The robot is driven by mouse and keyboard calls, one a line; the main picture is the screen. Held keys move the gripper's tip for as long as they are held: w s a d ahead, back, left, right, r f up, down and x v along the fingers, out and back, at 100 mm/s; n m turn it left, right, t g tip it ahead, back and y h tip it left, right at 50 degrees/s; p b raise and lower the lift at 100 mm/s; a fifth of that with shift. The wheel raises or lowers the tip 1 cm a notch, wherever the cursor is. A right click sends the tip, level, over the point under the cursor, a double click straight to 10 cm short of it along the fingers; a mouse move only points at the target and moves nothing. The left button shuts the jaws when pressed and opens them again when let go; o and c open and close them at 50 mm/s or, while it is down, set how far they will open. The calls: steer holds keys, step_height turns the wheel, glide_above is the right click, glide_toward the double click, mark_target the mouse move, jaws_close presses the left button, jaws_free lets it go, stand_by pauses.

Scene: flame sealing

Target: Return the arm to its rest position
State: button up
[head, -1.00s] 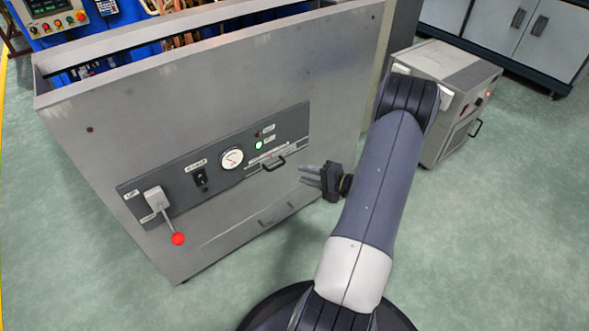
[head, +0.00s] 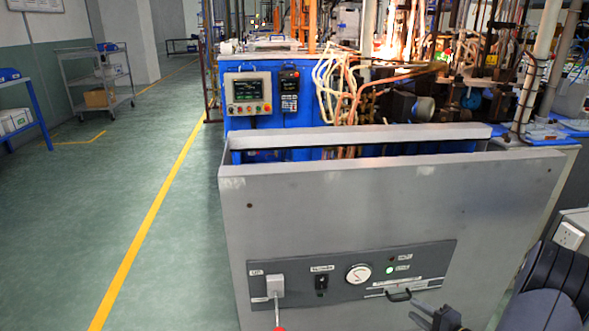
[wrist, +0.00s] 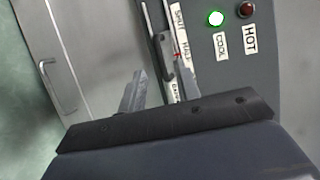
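My gripper (head: 432,318) is at the bottom edge of the head view, in front of the grey cabinet (head: 300,215) and just below the dark slide handle (head: 399,295). In the wrist view, a metal finger (wrist: 133,92) shows beyond the gripper's dark body. The slide handle also shows in the wrist view (wrist: 165,55), beside a scale marked SHUT and HALF. I cannot tell whether a finger touches it. The green COOL lamp (wrist: 215,18) is lit; the HOT lamp (wrist: 245,9) is dark red.
The panel also carries a lever base (head: 275,284) with a red knob, a black switch (head: 321,283) and a gauge (head: 360,273). Behind stands a blue machine (head: 275,125) with copper pipes. A grey cart (head: 100,80) stands far left. The green floor at left is open.

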mark_target(399, 301)
steer(key=x, duration=0.5)
steer(key=shift+a, duration=1.25)
